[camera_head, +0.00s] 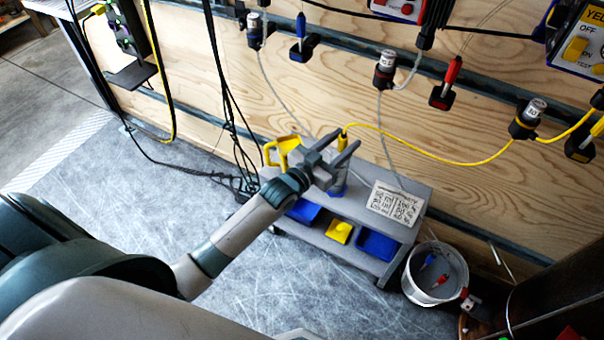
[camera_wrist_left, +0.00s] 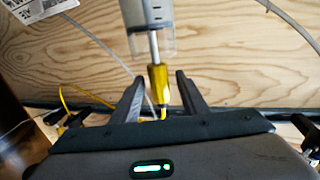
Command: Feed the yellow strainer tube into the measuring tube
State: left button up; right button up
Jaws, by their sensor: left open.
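The yellow strainer tube (camera_head: 343,139) shows at my left gripper above the grey cart. In the left wrist view its yellow body (camera_wrist_left: 158,86) lies between the fingers, with visible gaps on both sides. A pale stem runs from it to the open end of the clear measuring tube (camera_wrist_left: 148,22) and overlaps the rim; I cannot tell how deep it sits. The measuring tube (camera_head: 338,184) is partly hidden under my left gripper in the head view. My left gripper (camera_head: 342,146) is open around the strainer; it also shows in the wrist view (camera_wrist_left: 158,88). My right gripper is not in view.
The grey cart (camera_head: 335,245) holds a yellow jug (camera_head: 283,150), a written sheet (camera_head: 396,204) and blue bins (camera_head: 378,245). A yellow hose (camera_head: 430,155) runs to the plywood wall. A white bucket (camera_head: 436,274) stands right. Black cables (camera_head: 232,120) hang left.

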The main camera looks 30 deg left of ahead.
pick_arm(q)
jog(key=v, duration=1.7)
jog(key=shift+s, duration=0.2)
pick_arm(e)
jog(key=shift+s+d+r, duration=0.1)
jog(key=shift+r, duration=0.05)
pick_arm(q)
jog(key=shift+a, duration=0.1)
jog(key=s+f+n+g+y+p, duration=0.1)
jog(key=s+f+g+y+p, duration=0.15)
jog(key=f, duration=0.75)
jog(key=s+f+g+y+p, duration=0.1)
jog(key=s+f+g+p, duration=0.25)
jog(key=f, duration=0.65)
jog(key=s+d+f+g+p, duration=0.2)
jog(key=s+f+g, duration=0.1)
jog(key=s+f, duration=0.4)
jog(key=s+d+f+g+p, duration=0.2)
jog(key=s+d+f+p, duration=0.1)
jog(key=s+f, duration=0.4)
jog(key=shift+s+f+g, duration=0.4)
jog(key=shift+s, duration=0.55)
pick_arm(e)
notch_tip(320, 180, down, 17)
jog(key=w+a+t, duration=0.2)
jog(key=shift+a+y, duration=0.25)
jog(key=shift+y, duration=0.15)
